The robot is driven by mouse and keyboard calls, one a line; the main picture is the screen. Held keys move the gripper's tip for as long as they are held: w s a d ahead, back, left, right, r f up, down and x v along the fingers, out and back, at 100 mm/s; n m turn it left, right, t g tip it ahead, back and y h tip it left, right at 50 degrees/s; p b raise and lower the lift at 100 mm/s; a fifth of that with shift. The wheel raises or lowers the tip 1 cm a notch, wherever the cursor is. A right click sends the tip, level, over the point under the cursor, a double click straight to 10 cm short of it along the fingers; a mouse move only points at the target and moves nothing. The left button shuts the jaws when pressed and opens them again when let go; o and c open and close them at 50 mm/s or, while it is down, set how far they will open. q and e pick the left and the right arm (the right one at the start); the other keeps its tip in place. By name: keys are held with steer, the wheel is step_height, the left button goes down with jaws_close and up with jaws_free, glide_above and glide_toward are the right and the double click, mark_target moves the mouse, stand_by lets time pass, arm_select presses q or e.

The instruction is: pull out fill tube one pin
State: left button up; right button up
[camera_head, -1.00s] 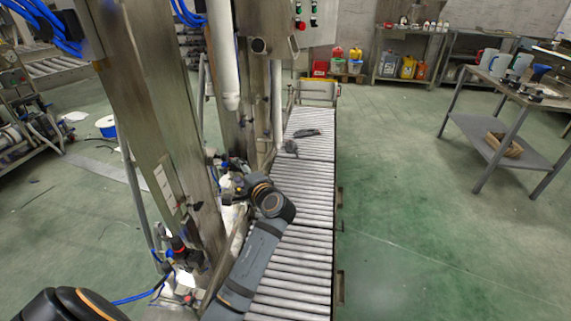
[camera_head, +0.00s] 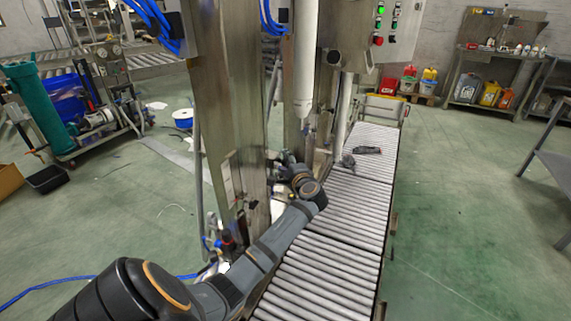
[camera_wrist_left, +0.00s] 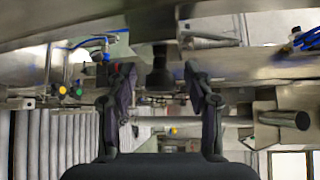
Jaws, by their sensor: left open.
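A white vertical fill tube (camera_head: 303,62) hangs at the front of the filling machine in the head view. A second white tube (camera_head: 344,112) stands behind it, to the right. I cannot tell for certain which is tube one, and I cannot make out its pin. My left arm reaches in from the lower left, its wrist beside the machine's steel post. My left gripper (camera_wrist_left: 160,98) is open in the left wrist view, with nothing held between its fingers. My right gripper is not in view.
A steel post (camera_head: 235,110) stands close to my left arm. In the wrist view, a metal cylinder (camera_wrist_left: 285,120) lies right of the fingers. Open green floor is at right.

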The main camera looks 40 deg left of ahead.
arm_select(q)
steer(key=shift+c, duration=0.4)
jaws_close()
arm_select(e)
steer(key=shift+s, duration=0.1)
arm_select(q)
steer(key=shift+d, duration=0.2)
steer(key=shift+w+d, duration=0.2)
steer(key=shift+d, duration=0.3)
steer(key=shift+w+d, duration=0.15)
steer(key=shift+d, duration=0.3)
steer(key=shift+c, duration=1.1)
jaws_free()
steer(key=o, duration=0.3)
steer(key=shift+d, duration=0.1)
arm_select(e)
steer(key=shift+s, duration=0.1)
